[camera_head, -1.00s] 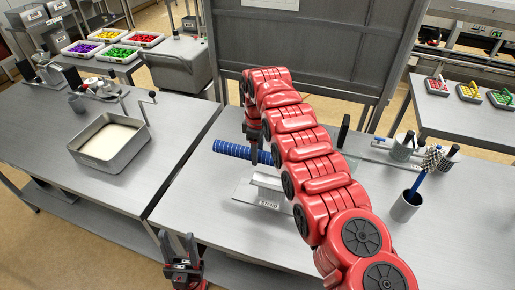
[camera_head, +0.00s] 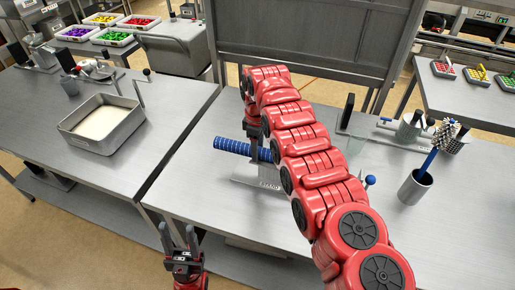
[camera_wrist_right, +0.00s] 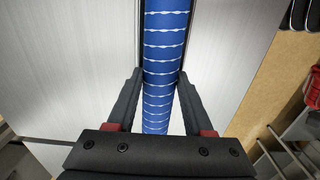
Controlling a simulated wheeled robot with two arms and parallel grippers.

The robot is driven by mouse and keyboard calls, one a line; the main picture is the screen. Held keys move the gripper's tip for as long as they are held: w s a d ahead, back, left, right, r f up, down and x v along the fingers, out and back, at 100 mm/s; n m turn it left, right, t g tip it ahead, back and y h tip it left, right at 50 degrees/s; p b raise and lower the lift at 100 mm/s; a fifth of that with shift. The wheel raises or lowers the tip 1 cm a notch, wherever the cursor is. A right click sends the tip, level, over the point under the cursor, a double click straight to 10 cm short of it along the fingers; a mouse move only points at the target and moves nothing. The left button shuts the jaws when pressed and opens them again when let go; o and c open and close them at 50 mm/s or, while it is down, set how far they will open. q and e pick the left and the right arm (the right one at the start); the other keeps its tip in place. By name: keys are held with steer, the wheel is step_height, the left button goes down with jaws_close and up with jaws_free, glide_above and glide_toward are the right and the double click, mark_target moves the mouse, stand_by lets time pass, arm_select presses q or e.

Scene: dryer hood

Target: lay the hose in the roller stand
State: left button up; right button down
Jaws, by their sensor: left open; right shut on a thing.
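The blue ribbed hose (camera_head: 232,146) lies roughly level over the right table in the head view, its right part hidden behind my right arm. My right gripper (camera_head: 264,151) is shut on the hose from above. In the right wrist view the hose (camera_wrist_right: 165,50) runs lengthwise between the fingers of that gripper (camera_wrist_right: 160,82). The roller stand (camera_head: 268,185), with its label facing the front, is just on the near side of the hose, partly hidden by my arm. I cannot tell whether the hose touches it. My left gripper (camera_head: 180,241) is open and empty before the tables' front edge.
A grey cup (camera_head: 414,190) with a brush stands on the right table, near a small blue-topped knob (camera_head: 370,180). A metal pan (camera_head: 83,132) stands on the left table. A dark upright panel (camera_head: 310,45) rises behind. The right table's front is clear.

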steer(key=shift+f+b, duration=0.35)
steer(key=shift+b, duration=0.05)
stand_by(0.4)
steer(key=c, duration=0.7)
jaws_free()
steer(key=shift+o, duration=0.8)
steer(key=shift+o, duration=0.3)
steer(key=o, duration=0.5)
